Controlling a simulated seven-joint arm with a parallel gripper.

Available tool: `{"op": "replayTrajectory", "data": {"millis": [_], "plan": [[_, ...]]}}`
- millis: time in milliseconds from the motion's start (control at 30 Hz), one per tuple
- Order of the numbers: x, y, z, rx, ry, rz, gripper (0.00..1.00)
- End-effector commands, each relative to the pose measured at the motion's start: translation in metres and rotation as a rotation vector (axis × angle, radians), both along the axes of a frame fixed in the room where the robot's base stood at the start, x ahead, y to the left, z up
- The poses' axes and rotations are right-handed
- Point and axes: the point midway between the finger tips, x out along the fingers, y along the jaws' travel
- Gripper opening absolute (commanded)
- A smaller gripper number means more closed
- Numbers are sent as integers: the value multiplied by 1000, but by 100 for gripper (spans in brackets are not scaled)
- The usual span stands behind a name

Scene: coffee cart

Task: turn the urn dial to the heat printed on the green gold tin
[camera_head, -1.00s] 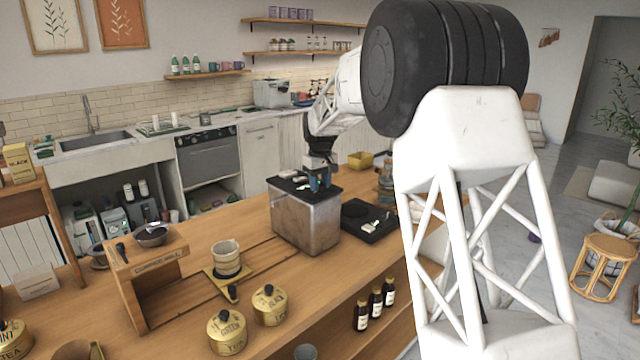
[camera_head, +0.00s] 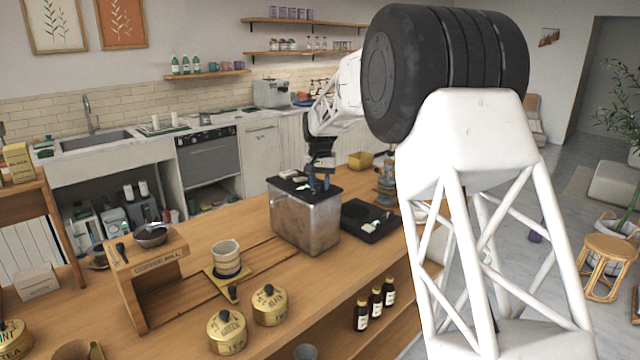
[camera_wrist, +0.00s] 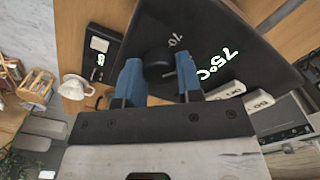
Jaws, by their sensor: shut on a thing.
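The urn (camera_head: 305,228) is a metal box with a black top on the wooden counter. In the wrist view its dial (camera_wrist: 158,63) is a dark round knob between my two blue fingertips. My gripper (camera_head: 320,184) is shut on the dial from above and hides it in the head view. A white "70" mark is beside the knob, and a lit "75°C" (camera_wrist: 225,65) shows on the black top. A gold tin (camera_head: 227,331) with a black knob, seemingly marked green, stands at the front of the counter. Its small print is too small to read.
A second gold tin (camera_head: 270,306) stands right of the first. A black scale (camera_head: 368,220) sits right of the urn. A cup (camera_head: 226,258) and a wooden coffee mill stand (camera_head: 150,262) are to the left. Dark bottles (camera_head: 375,305) are on the lower shelf.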

Motion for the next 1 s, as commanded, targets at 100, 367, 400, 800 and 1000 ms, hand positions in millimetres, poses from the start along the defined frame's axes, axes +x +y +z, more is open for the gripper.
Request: {"op": "replayTrajectory", "data": {"millis": [100, 367, 400, 800, 1000], "plan": [[0, 0, 1, 0, -1, -101, 10], [0, 0, 1, 0, -1, -280, 10], [0, 0, 0, 0, 0, -299, 10], [0, 0, 0, 0, 0, -374, 10], [0, 0, 0, 0, 0, -374, 10]]}}
